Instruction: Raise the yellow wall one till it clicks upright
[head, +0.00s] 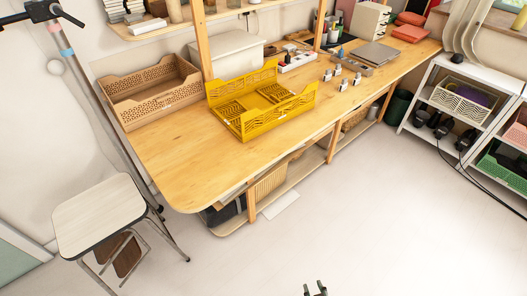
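A yellow folding crate (281,119) with cut-out walls stands on the wooden table. Its long back wall (243,81) and long front wall (283,113) are upright. The two short end walls look folded down inside: a left panel (230,109) and a right panel (275,92). I cannot tell whether either is slightly raised. My gripper (315,289) shows only as dark fingertips at the bottom edge, above the floor and far from the crate. The fingertips are apart with nothing visible between them.
The wooden table (190,165) has bare room in front of the crate. A brown crate (150,92) stands close on its left, and a wooden post (202,45) rises behind it. Small items (338,83) stand to the right. A stool (98,212) stands at left; the floor is open.

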